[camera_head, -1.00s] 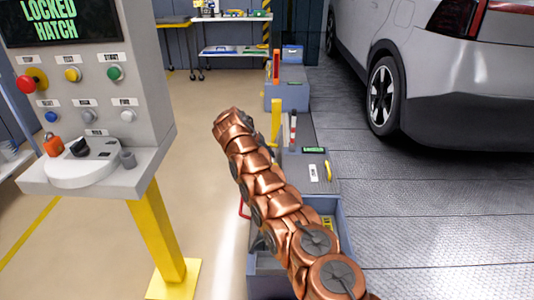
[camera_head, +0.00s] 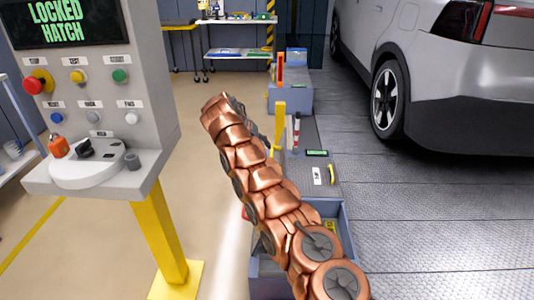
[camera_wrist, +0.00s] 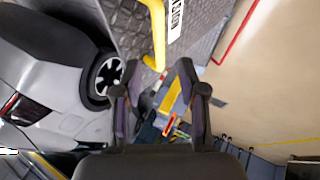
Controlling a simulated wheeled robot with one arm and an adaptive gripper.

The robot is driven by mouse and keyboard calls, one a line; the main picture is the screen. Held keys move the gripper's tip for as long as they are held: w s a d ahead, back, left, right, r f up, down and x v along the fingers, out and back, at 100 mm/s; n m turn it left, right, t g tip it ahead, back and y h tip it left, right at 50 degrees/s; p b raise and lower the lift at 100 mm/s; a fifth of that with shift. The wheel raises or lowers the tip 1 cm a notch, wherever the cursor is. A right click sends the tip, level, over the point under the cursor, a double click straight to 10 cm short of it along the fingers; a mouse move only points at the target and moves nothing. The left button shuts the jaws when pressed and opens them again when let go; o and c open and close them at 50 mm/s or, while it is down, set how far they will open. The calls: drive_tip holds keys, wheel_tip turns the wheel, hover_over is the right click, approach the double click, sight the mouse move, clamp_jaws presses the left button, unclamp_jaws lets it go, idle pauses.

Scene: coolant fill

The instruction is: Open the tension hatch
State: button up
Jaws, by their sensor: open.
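The hatch (camera_head: 310,188) is a grey panel low beside the car platform, with a white label and a yellow handle (camera_head: 331,174) on its right side. In the wrist view the yellow handle (camera_wrist: 157,30) is large at the top centre, beside a white label (camera_wrist: 176,18) whose text I can only partly read. My gripper (camera_wrist: 160,90) is open and empty, its two dark fingers apart. The handle lies ahead of the fingers and is not between them. In the head view my copper arm hides the gripper.
A grey console (camera_head: 95,175) on a yellow post stands at left, its screen reading "LOCKED HATCH". A silver car (camera_head: 450,60) stands at right on textured metal flooring. An open grey bin (camera_head: 345,225) is partly behind my arm. Yellow and red-white posts rise behind the hatch.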

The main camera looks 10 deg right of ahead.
drive_tip(key=shift+v, duration=1.95)
